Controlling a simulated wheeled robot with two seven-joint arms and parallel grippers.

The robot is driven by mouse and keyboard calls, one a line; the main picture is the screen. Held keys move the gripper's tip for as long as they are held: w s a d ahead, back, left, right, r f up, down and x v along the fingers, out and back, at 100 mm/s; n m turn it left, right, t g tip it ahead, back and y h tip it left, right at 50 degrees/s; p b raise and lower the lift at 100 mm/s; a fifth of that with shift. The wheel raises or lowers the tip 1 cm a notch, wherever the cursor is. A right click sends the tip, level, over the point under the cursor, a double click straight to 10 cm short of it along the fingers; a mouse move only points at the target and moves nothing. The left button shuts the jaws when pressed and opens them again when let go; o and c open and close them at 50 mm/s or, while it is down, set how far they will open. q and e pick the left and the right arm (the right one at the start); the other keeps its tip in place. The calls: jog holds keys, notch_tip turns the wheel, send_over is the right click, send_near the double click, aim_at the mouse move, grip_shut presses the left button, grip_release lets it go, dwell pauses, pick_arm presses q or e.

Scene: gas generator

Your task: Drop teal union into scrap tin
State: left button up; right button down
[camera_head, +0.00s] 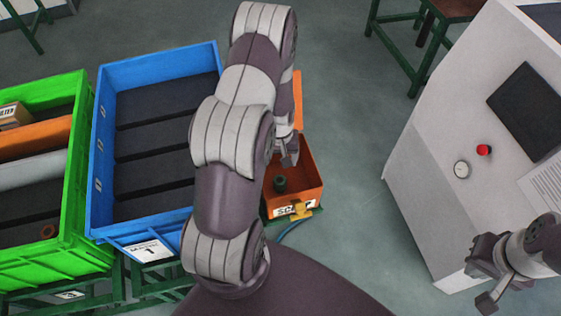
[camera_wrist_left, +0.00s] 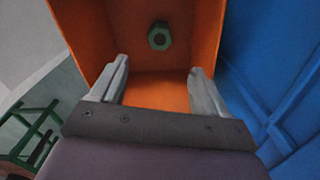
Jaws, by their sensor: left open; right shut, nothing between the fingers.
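The teal union, a dark green hexagonal fitting (camera_wrist_left: 159,36), lies inside the orange scrap tin (camera_wrist_left: 207,28) in the left wrist view. In the head view the union (camera_head: 279,185) shows as a small dark piece on the floor of the tin (camera_head: 308,185). My left gripper (camera_wrist_left: 159,68) is open and empty above the tin, its fingers apart from the union. In the head view the left gripper (camera_head: 287,155) is at the tin's far side, partly hidden by my arm. My right gripper (camera_head: 484,286) is shut and empty at the lower right.
A blue crate (camera_head: 93,195) with dark dividers stands left of the tin. A pale console (camera_head: 425,165) stands right, with open floor (camera_head: 345,130) between.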

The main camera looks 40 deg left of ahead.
pick_arm(q)
notch_tip(320, 180, up, 11)
jog(key=shift+b, duration=0.45)
jog(key=s+d+r+m, duration=0.3)
jog(key=s+d, duration=0.1)
jog(key=d, duration=0.3)
jog(key=s+d+r+m+t, duration=0.1)
jog(key=s+d+r+m, duration=0.3)
jog(key=d, duration=0.3)
jog(key=shift+s+r, duration=0.3)
jog(key=shift+s, duration=0.1)
jog(key=shift+w+a, duration=0.15)
